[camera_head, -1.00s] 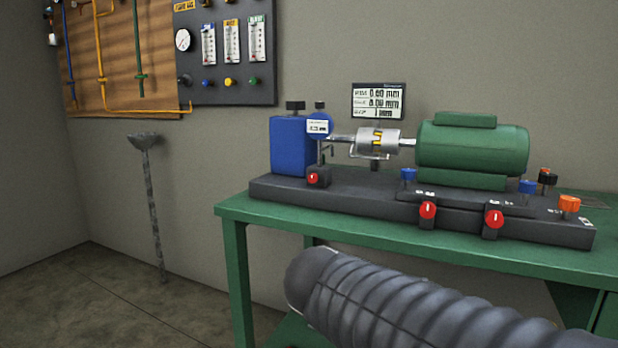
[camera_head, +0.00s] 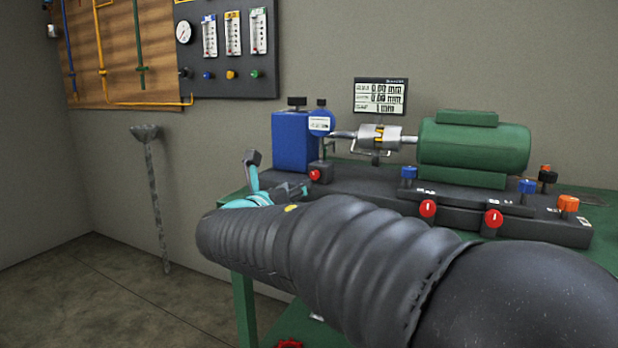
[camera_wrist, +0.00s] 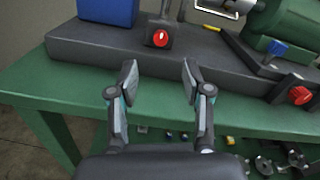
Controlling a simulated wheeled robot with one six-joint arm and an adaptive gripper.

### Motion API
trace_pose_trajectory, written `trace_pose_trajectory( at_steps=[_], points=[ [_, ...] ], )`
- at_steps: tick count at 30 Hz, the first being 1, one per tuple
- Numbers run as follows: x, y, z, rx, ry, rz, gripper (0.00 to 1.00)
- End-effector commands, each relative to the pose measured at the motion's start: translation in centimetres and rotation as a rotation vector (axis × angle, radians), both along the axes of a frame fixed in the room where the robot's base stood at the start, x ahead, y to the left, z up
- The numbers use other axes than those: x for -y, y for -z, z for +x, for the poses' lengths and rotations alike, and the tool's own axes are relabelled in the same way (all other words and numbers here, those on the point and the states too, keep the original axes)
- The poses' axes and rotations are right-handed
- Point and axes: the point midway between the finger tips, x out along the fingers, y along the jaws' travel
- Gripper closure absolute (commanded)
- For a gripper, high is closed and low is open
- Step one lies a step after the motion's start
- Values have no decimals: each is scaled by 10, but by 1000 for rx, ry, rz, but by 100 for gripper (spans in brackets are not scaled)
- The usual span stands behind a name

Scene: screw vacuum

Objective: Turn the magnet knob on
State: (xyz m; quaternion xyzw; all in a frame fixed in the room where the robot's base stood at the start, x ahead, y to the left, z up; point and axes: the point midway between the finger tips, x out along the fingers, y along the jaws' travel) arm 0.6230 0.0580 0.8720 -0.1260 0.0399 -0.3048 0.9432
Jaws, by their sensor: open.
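A red knob (camera_head: 314,175) sits on the small black block below the dial gauge (camera_head: 320,124), at the left end of the dark machine base (camera_head: 540,229). In the wrist view the red knob (camera_wrist: 160,38) is ahead of the fingers, with a short white mark that looks about upright. My gripper (camera_head: 277,182) is open and empty, in front of and to the left of the knob in the head view. In the wrist view my gripper (camera_wrist: 160,76) has its two fingers spread, roughly centred on the knob and apart from it.
Two more red knobs (camera_head: 428,208) (camera_head: 493,218) are on the front of the base, to the right. Blue knobs (camera_head: 409,172), a green motor (camera_head: 473,147) and a blue block (camera_head: 294,142) stand on it. The green table (camera_wrist: 255,118) has loose parts on a lower level.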

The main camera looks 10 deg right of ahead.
Motion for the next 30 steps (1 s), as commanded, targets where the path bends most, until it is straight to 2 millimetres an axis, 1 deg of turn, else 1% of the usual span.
trace_pose_trajectory(
  at_steps=[1, 9, 15, 21, 28, 29, 30],
  points=[
    [8, 0, 8, 0, 5, 0, 51],
    [36, 0, 48, 0, 5, 3, 51],
    [49, 0, 67, 0, 2, 2, 51],
    [54, 0, 74, 1, 1, 3, 51],
    [54, 0, 74, 1, 1, 3, 51],
    [54, 0, 74, 1, 1, 3, 56],
    [54, 0, 74, 1, 1, 3, 66]
  ],
)
